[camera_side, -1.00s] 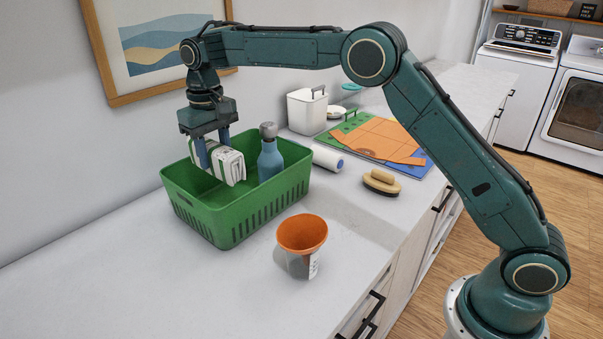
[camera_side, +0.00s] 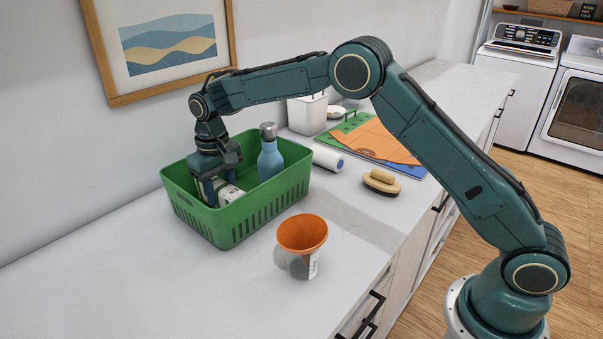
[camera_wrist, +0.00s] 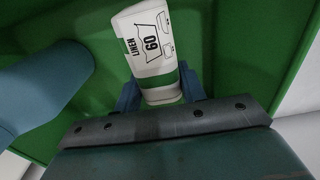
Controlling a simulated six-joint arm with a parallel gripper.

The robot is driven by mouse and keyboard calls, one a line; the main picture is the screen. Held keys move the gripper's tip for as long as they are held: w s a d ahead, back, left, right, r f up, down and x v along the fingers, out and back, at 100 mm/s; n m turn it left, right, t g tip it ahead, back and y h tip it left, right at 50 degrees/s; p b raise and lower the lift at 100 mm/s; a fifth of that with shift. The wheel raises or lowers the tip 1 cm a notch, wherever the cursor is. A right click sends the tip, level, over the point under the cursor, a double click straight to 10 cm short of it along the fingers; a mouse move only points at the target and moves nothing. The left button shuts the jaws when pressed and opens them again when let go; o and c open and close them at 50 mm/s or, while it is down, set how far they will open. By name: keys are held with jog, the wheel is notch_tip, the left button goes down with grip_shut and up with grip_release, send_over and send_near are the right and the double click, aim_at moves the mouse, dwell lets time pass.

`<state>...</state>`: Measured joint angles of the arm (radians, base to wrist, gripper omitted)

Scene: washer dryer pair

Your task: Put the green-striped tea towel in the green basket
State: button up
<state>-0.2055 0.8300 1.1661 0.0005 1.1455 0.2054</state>
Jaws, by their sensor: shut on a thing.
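The green-striped tea towel (camera_side: 228,194) is a folded white bundle, low inside the green basket (camera_side: 238,226). In the wrist view the towel (camera_wrist: 150,45) shows a green band and a printed label reading "LINEN 60". My gripper (camera_side: 212,192) reaches down into the basket and is shut on the towel, one finger on each side. The gripper's fingers also show in the wrist view (camera_wrist: 160,92). The basket's front wall and my gripper hide part of the towel. I cannot tell whether the towel touches the basket floor.
A blue bottle (camera_side: 270,158) stands upright in the basket, right of the towel; it also shows in the wrist view (camera_wrist: 40,95). The front left counter is clear.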

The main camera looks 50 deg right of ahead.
aim_at(220, 183)
jog(key=shift+f, duration=0.85)
jog(key=shift+f, duration=0.1)
jog(key=o, duration=1)
notch_tip(220, 183, up, 11)
jog(key=shift+r, duration=0.65)
